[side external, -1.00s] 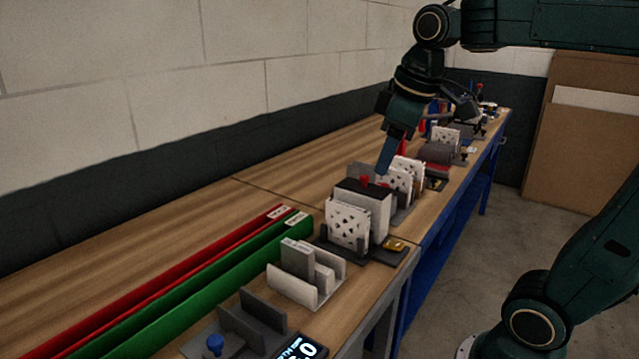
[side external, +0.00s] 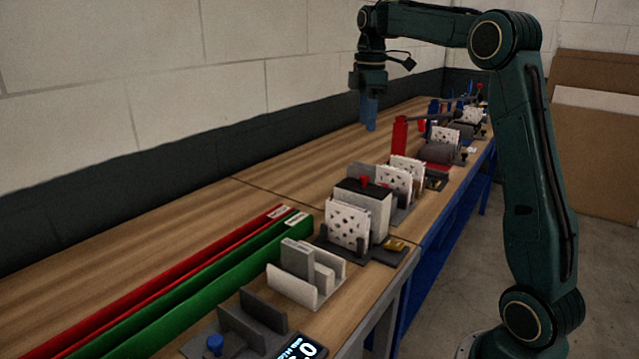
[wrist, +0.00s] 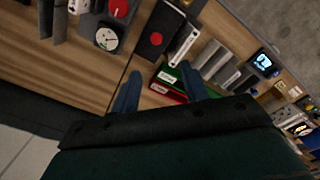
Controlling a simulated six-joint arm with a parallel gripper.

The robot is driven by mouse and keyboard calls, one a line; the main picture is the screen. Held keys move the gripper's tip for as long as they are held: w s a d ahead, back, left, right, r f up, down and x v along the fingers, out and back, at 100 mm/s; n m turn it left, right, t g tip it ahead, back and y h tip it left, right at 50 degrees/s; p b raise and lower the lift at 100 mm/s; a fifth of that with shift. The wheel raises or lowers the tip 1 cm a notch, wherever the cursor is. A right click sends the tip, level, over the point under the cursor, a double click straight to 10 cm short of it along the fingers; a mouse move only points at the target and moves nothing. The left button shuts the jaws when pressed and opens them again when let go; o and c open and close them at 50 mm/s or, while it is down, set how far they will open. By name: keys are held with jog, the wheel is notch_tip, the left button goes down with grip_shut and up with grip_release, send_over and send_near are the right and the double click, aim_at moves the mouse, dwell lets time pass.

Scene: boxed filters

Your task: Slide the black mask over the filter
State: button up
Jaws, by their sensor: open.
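A white box-shaped filter (side external: 377,220) stands in a dark fixture on the bench, with a white perforated plate (side external: 347,227) at its near face. A black piece with a red knob, seemingly the black mask (side external: 350,187), lies across the filter's top. In the wrist view the black piece (wrist: 163,20) is at the top, beyond my fingers. My gripper (side external: 369,118) hangs above the bench, up and behind the filter, clear of it. In the wrist view my gripper (wrist: 160,88) has its two blue fingers apart with nothing between them.
A red rail (side external: 190,280) and a green rail (side external: 215,275) lie on the left. A white slotted holder (side external: 300,275) and a dark slotted holder (side external: 250,322) stand nearer. More perforated plates (side external: 395,180) and a red post (side external: 399,135) stand farther along. The bench's back strip is bare.

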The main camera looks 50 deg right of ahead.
aim_at(365, 176)
jog(key=shift+w+d+f, duration=0.15)
jog(key=shift+d, duration=0.4)
jog(key=shift+f, duration=0.1)
notch_tip(365, 176, down, 14)
jog(key=shift+r, duration=0.15)
dwell(0.4)
grip_shut()
